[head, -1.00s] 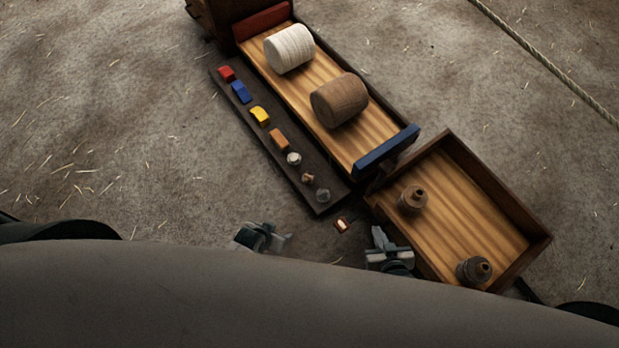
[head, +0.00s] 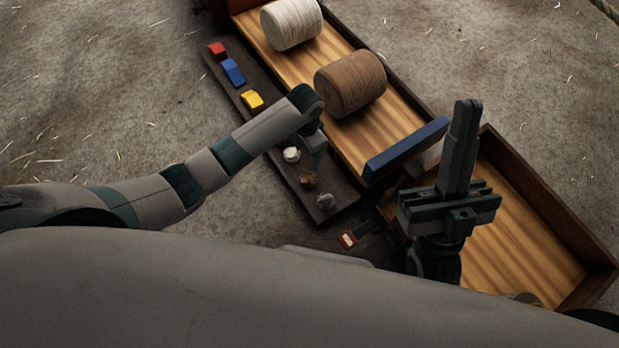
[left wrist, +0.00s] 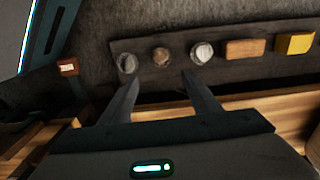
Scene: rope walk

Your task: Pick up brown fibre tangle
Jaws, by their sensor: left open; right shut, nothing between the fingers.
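The brown fibre tangle (head: 309,180) is a small rough lump on the dark board, between a cream tangle (head: 291,154) and a grey tangle (head: 326,202). My left gripper (head: 317,150) is above that board, pointing down, its tips hard to make out in the head view. In the left wrist view, its jaws (left wrist: 160,82) are open and empty, with the brown tangle (left wrist: 162,56) seen beyond and between the two fingertips, apart from them. My right gripper (head: 466,110) is shut, empty and points upward in front of the right tray.
Red (head: 217,50), blue (head: 233,72) and yellow (head: 252,100) blocks lie along the board; an orange-brown block (left wrist: 245,48) shows in the wrist view. White (head: 292,24) and brown (head: 350,83) spools sit in the wooden tray beside it. A blue bar (head: 406,149) closes its near end.

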